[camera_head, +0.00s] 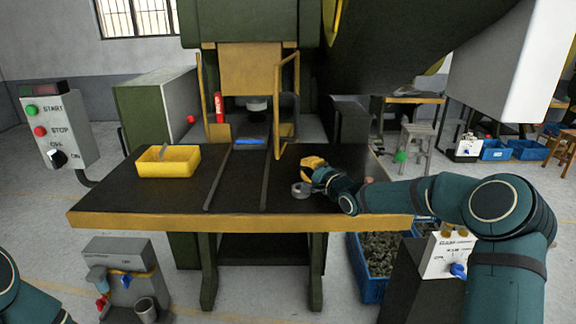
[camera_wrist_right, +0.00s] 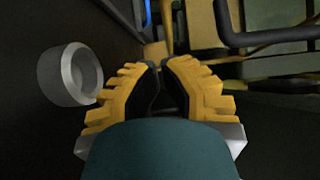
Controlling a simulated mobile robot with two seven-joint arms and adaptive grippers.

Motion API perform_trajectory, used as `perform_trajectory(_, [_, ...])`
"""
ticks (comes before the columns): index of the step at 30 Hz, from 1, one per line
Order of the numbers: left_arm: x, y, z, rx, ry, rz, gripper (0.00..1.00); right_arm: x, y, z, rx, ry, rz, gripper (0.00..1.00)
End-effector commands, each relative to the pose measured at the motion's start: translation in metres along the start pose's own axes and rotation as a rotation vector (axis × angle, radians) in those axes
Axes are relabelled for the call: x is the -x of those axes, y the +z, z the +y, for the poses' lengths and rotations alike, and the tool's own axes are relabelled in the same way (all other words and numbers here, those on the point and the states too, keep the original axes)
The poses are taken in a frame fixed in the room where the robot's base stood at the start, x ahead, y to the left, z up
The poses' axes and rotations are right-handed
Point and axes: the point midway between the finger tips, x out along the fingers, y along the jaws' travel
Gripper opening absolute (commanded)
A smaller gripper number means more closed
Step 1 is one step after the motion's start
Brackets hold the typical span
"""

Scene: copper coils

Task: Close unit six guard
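The yellow guard frame (camera_head: 287,100) stands on the right side of the press opening and looks swung outward. Another yellow frame part (camera_head: 204,92) stands on the left side of the opening. My right gripper (camera_head: 308,165) is low over the right part of the black table top, to the right of and in front of the guard, apart from it. In the right wrist view my right gripper (camera_wrist_right: 160,68) has its yellow fingers drawn together at the tips, with nothing seen between them. My left gripper is out of view; only part of my left arm shows at bottom left.
A metal ring (camera_head: 301,190) lies beside my right gripper, also seen in the right wrist view (camera_wrist_right: 82,75). A yellow bin (camera_head: 168,162) stands on the table's left. A control box (camera_head: 58,130) with start and stop buttons is farther left. A blue crate (camera_head: 372,286) is below right.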

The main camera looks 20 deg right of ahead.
Motion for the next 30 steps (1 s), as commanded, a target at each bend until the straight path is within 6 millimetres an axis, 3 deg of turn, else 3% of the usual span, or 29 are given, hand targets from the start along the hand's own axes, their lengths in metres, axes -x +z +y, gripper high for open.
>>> perform_trajectory(6, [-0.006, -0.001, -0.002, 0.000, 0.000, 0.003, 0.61, -0.036, 0.009, 0.001, 0.001, -0.001, -0.004, 0.00])
perform_trajectory(12, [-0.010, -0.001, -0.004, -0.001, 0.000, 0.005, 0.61, -0.051, 0.024, 0.001, 0.001, 0.001, -0.001, 0.00])
perform_trajectory(30, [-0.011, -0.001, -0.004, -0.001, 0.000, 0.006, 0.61, -0.056, 0.029, 0.000, 0.001, 0.001, -0.001, 0.00])
